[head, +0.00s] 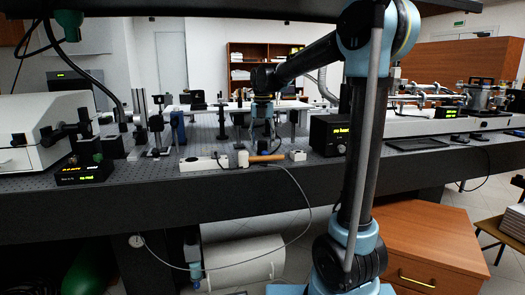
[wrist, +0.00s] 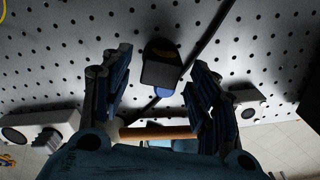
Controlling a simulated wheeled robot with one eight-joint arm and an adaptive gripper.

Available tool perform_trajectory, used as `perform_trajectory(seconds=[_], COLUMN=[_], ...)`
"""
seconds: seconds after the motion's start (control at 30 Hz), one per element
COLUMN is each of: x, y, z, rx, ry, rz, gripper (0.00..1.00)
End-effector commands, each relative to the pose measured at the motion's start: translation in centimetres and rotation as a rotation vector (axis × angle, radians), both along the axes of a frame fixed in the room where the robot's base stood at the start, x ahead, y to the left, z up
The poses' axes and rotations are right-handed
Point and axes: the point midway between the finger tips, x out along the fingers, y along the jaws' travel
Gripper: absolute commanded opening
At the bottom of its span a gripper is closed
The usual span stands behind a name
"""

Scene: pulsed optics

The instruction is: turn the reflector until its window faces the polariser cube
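My gripper (wrist: 160,83) is open, its two dark blue fingers wide apart. In the head view my gripper (head: 262,128) points down over the optical table. A dark block with faint yellow marking (wrist: 162,66) shows between the fingers, apart from both; I cannot tell for sure that it is the reflector, and no window shows on it. A small white cube with a dark round opening (wrist: 245,98) lies to the right; it also shows in the head view (head: 297,155). I cannot tell whether it is the polariser cube.
A white box with a round port (wrist: 38,122) lies left of my gripper. An orange-brown rod (wrist: 160,132) lies near the table's front edge. The perforated tabletop (wrist: 60,60) has bare room behind.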

Motion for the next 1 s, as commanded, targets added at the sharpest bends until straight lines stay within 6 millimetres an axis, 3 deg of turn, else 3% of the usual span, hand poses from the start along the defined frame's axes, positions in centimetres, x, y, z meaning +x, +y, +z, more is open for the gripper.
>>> perform_trajectory(seconds=[0.27, 0.43, 1.0], x=[0.0, 0.0, 0.1], y=[0.0, 0.0, 0.0], z=[0.1, 1.2, 10.6], rx=[0.0, 0.0, 0.0], ry=[0.0, 0.0, 0.001], rz=[0.0, 0.0, 0.0], gripper=[0.56, 0.56, 0.56])
